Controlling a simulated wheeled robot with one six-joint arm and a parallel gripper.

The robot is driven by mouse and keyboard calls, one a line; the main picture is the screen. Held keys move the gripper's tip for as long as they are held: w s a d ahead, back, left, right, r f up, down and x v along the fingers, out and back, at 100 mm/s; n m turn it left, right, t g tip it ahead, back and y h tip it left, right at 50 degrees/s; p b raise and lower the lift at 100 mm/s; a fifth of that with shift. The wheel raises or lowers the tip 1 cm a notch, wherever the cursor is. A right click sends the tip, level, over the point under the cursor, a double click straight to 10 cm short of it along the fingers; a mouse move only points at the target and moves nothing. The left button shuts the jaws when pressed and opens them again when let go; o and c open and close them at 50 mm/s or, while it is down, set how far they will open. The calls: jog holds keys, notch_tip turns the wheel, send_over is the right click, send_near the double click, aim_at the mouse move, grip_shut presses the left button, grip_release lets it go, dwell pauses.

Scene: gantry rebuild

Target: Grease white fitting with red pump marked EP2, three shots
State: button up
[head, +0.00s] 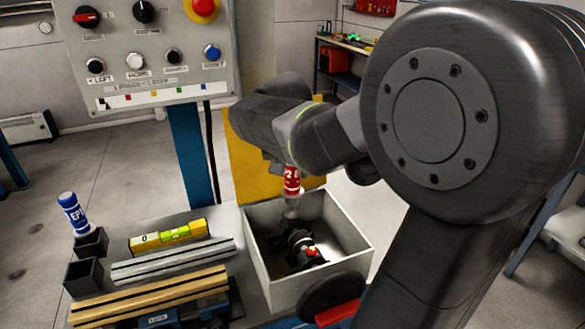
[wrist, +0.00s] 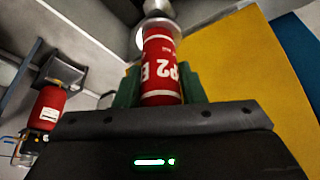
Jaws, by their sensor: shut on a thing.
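The red pump (head: 291,182), with EP2 partly readable on it, points nozzle down over the open grey box (head: 352,232). My gripper (wrist: 160,88) is shut on the red pump, with green fingers on either side of its body in the wrist view. The pump's metal tip is just above a black part (head: 298,246) in the box. I cannot make out the white fitting, nor whether the tip touches anything.
A blue pump (head: 72,212) stands in a black holder at the left; the holder (head: 83,276) in front of it is empty. A yellow level (head: 168,236) and metal rails (head: 172,263) lie left of the box. A control panel (head: 150,50) hangs above. A dark wheel (head: 332,295) is at the box's front.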

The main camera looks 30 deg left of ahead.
jog(key=shift+f, duration=0.25)
jog(key=shift+r, duration=0.15)
jog(key=shift+r+p, duration=0.45)
jog(key=shift+r, duration=0.05)
jog(key=shift+f+b, duration=0.6)
jog(key=shift+f, duration=0.05)
jog(key=shift+r, duration=0.1)
jog(key=shift+r+p, duration=0.5)
jog(key=shift+r, duration=0.1)
